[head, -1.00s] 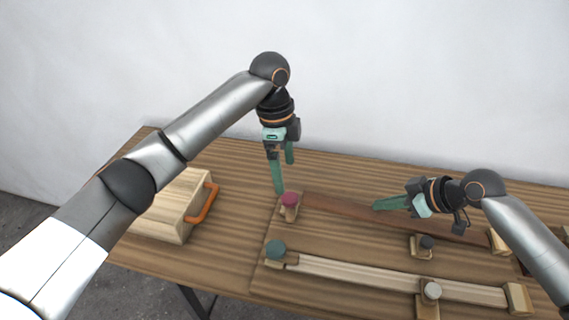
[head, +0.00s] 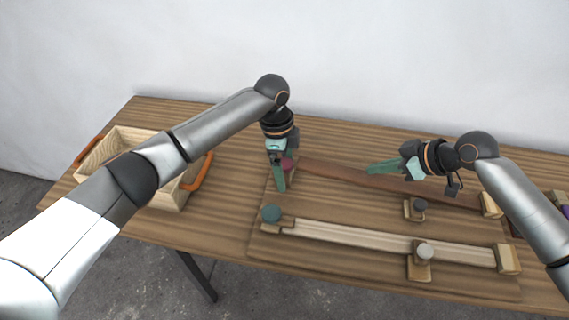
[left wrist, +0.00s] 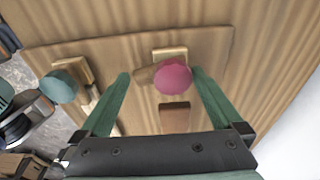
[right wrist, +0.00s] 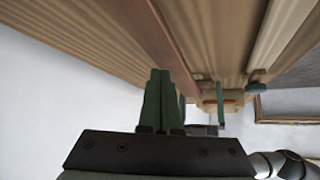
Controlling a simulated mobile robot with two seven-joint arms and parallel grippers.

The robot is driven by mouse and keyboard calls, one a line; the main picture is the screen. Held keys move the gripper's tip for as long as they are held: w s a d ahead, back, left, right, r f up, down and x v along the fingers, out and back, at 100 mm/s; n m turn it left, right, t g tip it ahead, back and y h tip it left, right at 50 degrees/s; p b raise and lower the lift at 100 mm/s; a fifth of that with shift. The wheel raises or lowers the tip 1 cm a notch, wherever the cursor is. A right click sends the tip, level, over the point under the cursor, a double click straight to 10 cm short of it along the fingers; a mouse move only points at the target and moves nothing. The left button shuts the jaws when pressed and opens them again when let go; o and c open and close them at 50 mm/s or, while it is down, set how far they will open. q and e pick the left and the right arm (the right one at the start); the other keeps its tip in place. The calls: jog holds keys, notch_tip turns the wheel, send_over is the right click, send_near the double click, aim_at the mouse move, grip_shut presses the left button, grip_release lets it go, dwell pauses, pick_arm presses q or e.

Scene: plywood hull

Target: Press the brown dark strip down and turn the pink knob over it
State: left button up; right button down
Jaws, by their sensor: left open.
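The brown dark strip (head: 335,173) lies along the back of the board, and it also shows in the right wrist view (right wrist: 165,38). The pink knob (left wrist: 173,78) is on a wooden block near the strip's left end; in the head view the knob (head: 287,164) is partly hidden by my left gripper. My left gripper (head: 279,186) points down, open, with the knob between its fingers in the left wrist view; I cannot tell whether they touch it. My right gripper (head: 371,168) has its fingers together, at the strip's middle; contact with the strip is unclear.
A pale strip (head: 345,234) lies at the front of the board, with a teal knob (head: 271,213) at its left end and a grey knob (head: 424,251) beside it. A dark knob (head: 420,204) stands between the strips. A wooden box (head: 168,200) with orange handles is at left.

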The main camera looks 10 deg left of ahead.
pick_arm(q)
jog(key=shift+c, duration=0.4)
jog(key=c, duration=0.9)
pick_arm(e)
jog(key=shift+f, duration=0.25)
jog(key=shift+f, duration=0.5)
